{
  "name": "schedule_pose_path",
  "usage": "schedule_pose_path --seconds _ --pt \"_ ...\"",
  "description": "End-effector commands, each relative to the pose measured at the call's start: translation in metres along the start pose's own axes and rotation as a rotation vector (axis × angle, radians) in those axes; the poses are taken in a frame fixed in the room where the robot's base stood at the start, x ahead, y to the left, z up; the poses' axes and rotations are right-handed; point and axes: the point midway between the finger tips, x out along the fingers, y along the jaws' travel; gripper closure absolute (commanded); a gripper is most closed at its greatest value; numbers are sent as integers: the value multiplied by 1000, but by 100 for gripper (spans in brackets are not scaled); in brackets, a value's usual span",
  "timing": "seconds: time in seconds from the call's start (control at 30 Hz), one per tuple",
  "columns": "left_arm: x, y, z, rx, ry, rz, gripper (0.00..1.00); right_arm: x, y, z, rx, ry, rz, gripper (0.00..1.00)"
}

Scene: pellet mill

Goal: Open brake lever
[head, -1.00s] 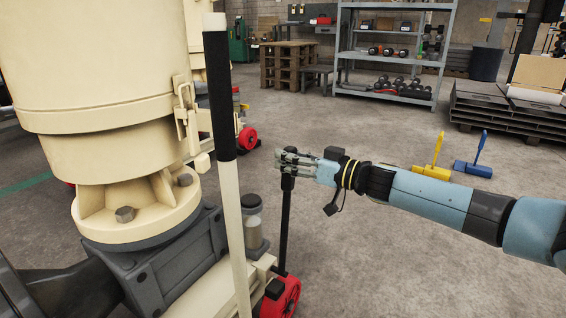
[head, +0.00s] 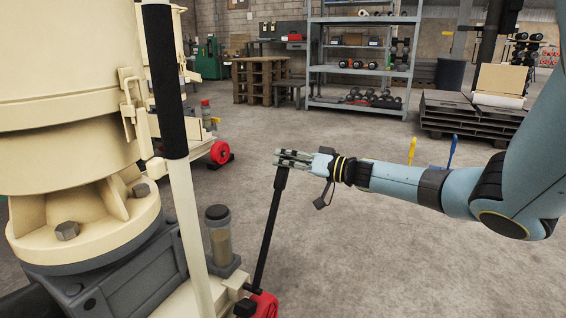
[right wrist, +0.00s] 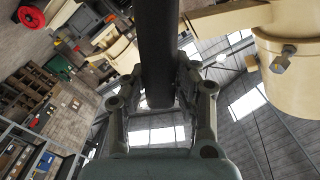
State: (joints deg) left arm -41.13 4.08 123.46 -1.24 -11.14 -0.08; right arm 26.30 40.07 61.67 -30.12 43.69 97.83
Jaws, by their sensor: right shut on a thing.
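The black brake lever (head: 268,228) rises from the red wheel (head: 264,306) at the foot of the cream machine and leans to the right at its top. My right gripper (head: 279,160) is shut on the lever's upper end in the head view. In the right wrist view the dark lever bar (right wrist: 157,35) runs between the two fingers of my right gripper (right wrist: 160,78). The lever's lowest part is partly hidden by the machine's base. My left gripper is not in view.
A tall cream pole with a black grip (head: 164,85) stands in front of the cream machine (head: 60,110), left of the lever. A clear cylinder (head: 219,240) stands between them. Grey shelves (head: 312,60) and stacked dark pallets (head: 470,115) are farther back.

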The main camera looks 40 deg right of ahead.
Motion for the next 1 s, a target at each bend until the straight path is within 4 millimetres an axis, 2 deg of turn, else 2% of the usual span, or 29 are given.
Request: schedule_pose_path --seconds 0.07,0.1,0.3,0.53,0.67,1.0 --pt "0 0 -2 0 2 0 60 -1 0 2 -2 -3 3 100" --pt "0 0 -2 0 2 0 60 -1 0 2 -2 -3 3 71" --pt "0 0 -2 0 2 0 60 -1 0 1 -3 -2 2 48" --pt "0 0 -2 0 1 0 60 -1 0 1 -4 -2 2 48" --pt "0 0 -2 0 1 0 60 -11 0 2 -5 -4 3 48" --pt "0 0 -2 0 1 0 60 -84 1 2 -3 -9 5 48"
